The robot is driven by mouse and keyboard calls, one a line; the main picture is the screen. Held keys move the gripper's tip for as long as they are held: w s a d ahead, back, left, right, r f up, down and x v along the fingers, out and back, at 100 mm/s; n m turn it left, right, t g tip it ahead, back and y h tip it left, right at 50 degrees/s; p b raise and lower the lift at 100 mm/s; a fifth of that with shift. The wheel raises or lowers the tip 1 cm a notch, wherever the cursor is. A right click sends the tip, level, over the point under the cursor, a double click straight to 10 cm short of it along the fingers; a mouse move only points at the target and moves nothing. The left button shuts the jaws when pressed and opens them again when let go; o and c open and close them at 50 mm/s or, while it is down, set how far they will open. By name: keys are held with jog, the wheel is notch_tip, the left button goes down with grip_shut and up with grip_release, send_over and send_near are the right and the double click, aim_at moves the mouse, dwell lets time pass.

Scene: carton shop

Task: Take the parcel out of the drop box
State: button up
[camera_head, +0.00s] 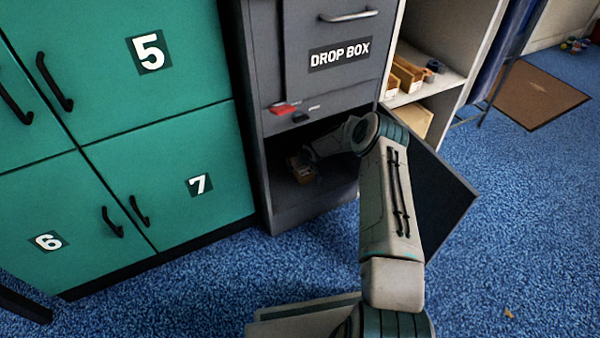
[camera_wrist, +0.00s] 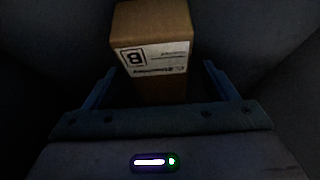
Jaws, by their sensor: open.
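The drop box (camera_head: 330,95) is a grey cabinet with a "DROP BOX" label, and its lower door (camera_head: 445,195) stands open to the right. The parcel (camera_head: 301,168) is a small brown carton inside the dark lower compartment. In the wrist view the parcel (camera_wrist: 150,25) has a white label with a "B" and stands ahead of my gripper (camera_wrist: 155,85). My gripper is open, with one finger to each side of the parcel's near part. I cannot tell whether the fingers touch it. In the head view my arm reaches into the compartment, and the fingertips are hard to make out.
Green lockers (camera_head: 150,130) numbered 5, 6 and 7 stand to the left. A shelf (camera_head: 440,80) with small cartons is to the right. A brown mat (camera_head: 535,95) lies at the back right. Blue carpet is free at the right. The compartment walls are close around my gripper.

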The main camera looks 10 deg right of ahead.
jog(key=shift+b+x, duration=0.3)
jog(key=shift+x, duration=0.75)
jog(key=shift+f, duration=0.1)
jog(key=shift+c, duration=0.3)
jog(key=c, duration=1)
jog(key=shift+c, duration=0.8)
